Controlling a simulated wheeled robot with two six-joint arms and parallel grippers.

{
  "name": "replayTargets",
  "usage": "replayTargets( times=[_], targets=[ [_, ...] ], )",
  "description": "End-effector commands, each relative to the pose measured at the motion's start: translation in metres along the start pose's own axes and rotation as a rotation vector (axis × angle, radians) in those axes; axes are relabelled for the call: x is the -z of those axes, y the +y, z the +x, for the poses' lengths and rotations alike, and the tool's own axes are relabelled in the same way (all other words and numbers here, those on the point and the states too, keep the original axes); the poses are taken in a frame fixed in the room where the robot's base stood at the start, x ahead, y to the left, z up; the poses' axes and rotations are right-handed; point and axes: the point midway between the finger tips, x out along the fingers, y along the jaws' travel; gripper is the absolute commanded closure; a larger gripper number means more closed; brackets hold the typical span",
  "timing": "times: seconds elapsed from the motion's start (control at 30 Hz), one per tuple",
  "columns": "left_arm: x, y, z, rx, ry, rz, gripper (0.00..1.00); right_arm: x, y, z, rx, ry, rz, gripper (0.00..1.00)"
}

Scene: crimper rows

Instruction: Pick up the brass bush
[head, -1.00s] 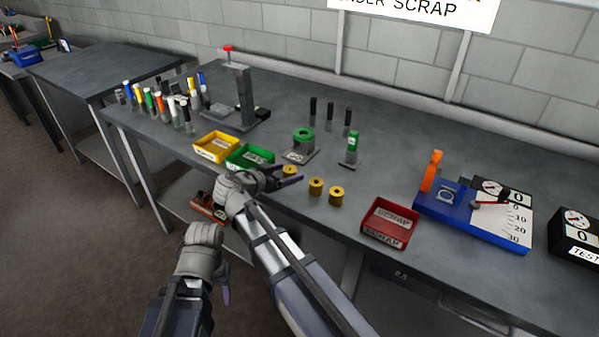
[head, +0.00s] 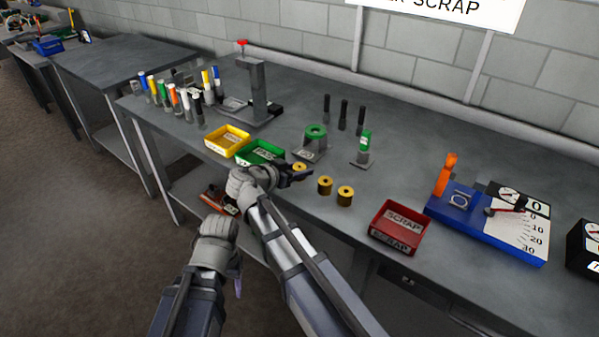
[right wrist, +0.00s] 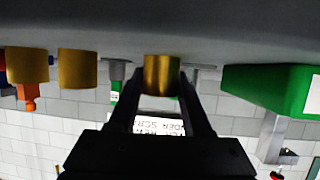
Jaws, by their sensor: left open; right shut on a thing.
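Three brass bushes stand in a row near the table's front edge in the head view. The leftmost brass bush (head: 300,167) is partly hidden by my right gripper (head: 299,174). In the right wrist view this bush (right wrist: 161,75) sits between the two fingers of my right gripper (right wrist: 162,88), which is shut on it. It appears to be still at table level. The middle bush (head: 325,186) and the right bush (head: 345,196) stand free to the right. My left gripper (head: 238,284) is open and empty, low in front of the table, its fingers mostly hidden.
A green tray (head: 243,161) is just left of my right gripper, with a yellow tray (head: 211,146) beyond it. A red scrap tray (head: 372,232) lies to the right. A stand with a green ring (head: 315,146) and a green-topped post (head: 365,145) stand behind the bushes.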

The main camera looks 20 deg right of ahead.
Motion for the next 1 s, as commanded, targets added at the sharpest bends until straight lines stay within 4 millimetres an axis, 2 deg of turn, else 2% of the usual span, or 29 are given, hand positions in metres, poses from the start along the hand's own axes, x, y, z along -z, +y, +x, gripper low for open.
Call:
replayTargets(
  times=[0.03,0.13,0.17,0.67,0.87,1.0],
  targets=[
    [0.0,0.0,0.0,0.0,0.0,0.0,0.41,0.0,0.0,0.0,0.0,0.0,0.0,0.88],
    [0.0,0.0,0.0,0.0,0.0,0.0,0.41,0.0,0.0,0.0,0.0,-0.001,0.0,0.99],
    [0.0,0.0,0.0,0.0,0.0,0.0,0.41,0.0,0.0,0.0,0.0,-0.001,0.0,1.0],
    [0.0,0.0,-0.002,0.0,0.0,0.0,0.41,0.002,0.0,-0.001,0.0,0.0,0.0,1.0],
    [-0.001,-0.001,-0.015,0.0,0.0,0.0,0.41,0.014,0.0,-0.005,0.0,0.0,0.0,1.0],
    [-0.002,-0.003,-0.031,0.0,0.0,0.0,0.41,0.029,0.0,-0.012,0.0,0.001,0.0,1.0]
  ],
)
